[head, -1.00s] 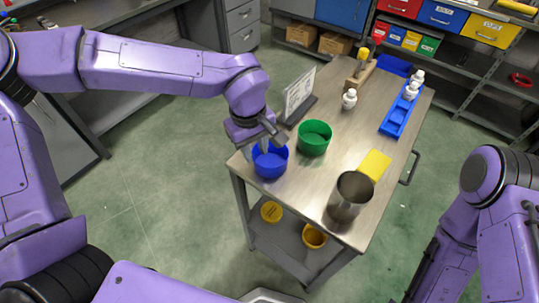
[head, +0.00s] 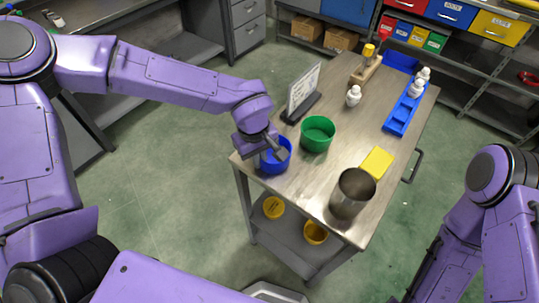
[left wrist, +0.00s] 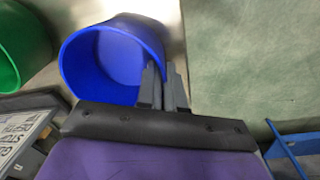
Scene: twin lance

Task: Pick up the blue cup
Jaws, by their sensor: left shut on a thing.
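The blue cup (head: 283,163) stands near the left corner of the metal cart top (head: 335,108), beside the green bowl (head: 318,134). My left gripper (head: 276,155) reaches down over the cup from the left and hides part of it. In the left wrist view the blue cup (left wrist: 110,60) opens toward the camera. There my left gripper (left wrist: 164,82) has its two fingers close together, one on each side of the cup's wall, shut on the rim. The cup appears upright; I cannot see clearance under it. My right gripper is out of view.
A steel container (head: 351,193), a yellow pad (head: 377,162), a white bottle (head: 353,95), a framed sign (head: 303,92) and a blue rack (head: 404,113) stand or lie on the cart. Yellow containers sit on its lower shelf. Floor left of the cart is clear.

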